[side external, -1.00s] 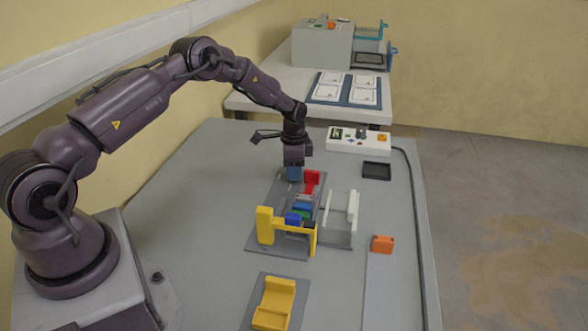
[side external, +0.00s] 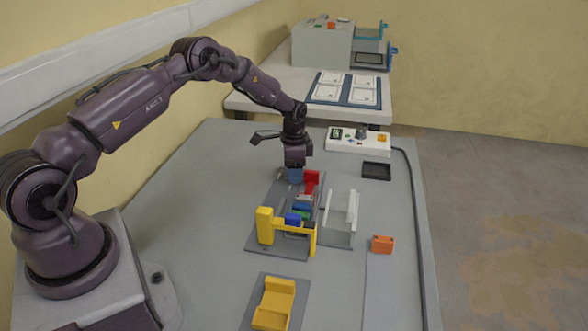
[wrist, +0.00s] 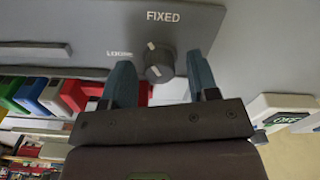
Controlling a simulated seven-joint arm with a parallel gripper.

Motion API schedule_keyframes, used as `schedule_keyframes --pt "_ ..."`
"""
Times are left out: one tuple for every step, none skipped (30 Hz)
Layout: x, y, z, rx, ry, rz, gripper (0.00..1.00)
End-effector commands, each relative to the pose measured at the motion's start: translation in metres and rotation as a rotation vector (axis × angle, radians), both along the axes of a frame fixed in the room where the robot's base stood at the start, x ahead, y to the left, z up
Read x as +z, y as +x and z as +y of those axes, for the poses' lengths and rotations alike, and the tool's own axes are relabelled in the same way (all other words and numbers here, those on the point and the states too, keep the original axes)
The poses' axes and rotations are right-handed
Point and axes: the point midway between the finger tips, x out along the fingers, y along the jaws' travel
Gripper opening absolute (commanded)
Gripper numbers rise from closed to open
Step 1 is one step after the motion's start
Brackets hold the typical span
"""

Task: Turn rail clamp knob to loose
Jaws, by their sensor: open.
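The rail clamp knob (wrist: 158,66) is dark and round with white marks, on a grey plate with FIXED printed above it and LOOSE to its left. The mark at its upper edge leans up and left; I cannot tell its exact setting. My gripper (wrist: 159,60) is open, with one blue finger on each side of the knob and a gap visible on both sides. In the side external view my gripper (side external: 295,176) points down low over the far end of the grey fixture plate (side external: 260,242), where its fingers hide the knob.
A red block (side external: 312,180) stands close beside my gripper. Coloured modules and a yellow bracket (side external: 265,225) are nearer on the plate, with a clear-and-white guard (side external: 352,210) at right. A white control box (side external: 345,146) and black tray (side external: 376,171) lie beyond. The table's left side is clear.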

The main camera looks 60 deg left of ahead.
Motion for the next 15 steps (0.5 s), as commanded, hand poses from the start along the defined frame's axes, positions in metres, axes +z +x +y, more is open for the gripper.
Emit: schedule_keyframes --pt "0.002 0.000 0.000 0.000 0.000 0.000 0.54" --pt "0.004 0.000 0.000 0.000 0.000 0.000 0.54" --pt "0.007 0.000 0.000 0.000 0.001 0.000 0.54" --pt "0.011 0.000 0.000 0.000 0.000 -0.001 0.54" --pt "0.015 0.001 0.001 0.000 0.001 -0.002 0.54" --pt "0.022 0.001 0.001 0.000 0.001 -0.003 0.54" --pt "0.028 0.001 0.001 0.000 0.001 -0.004 0.54" --pt "0.034 0.001 0.001 0.000 0.002 -0.003 0.54" --pt "0.043 0.001 0.001 0.000 0.002 -0.003 0.54" --pt "0.050 0.001 0.001 0.000 0.002 -0.005 0.54" --pt "0.058 0.001 0.001 0.000 0.003 -0.005 0.54" --pt "0.067 0.001 0.001 0.000 0.002 -0.004 0.54" --pt "0.073 0.001 0.001 0.000 0.002 -0.005 0.54" --pt "0.080 0.000 0.001 0.000 0.002 -0.004 0.54" --pt "0.088 0.000 0.001 0.000 0.002 -0.003 0.54"
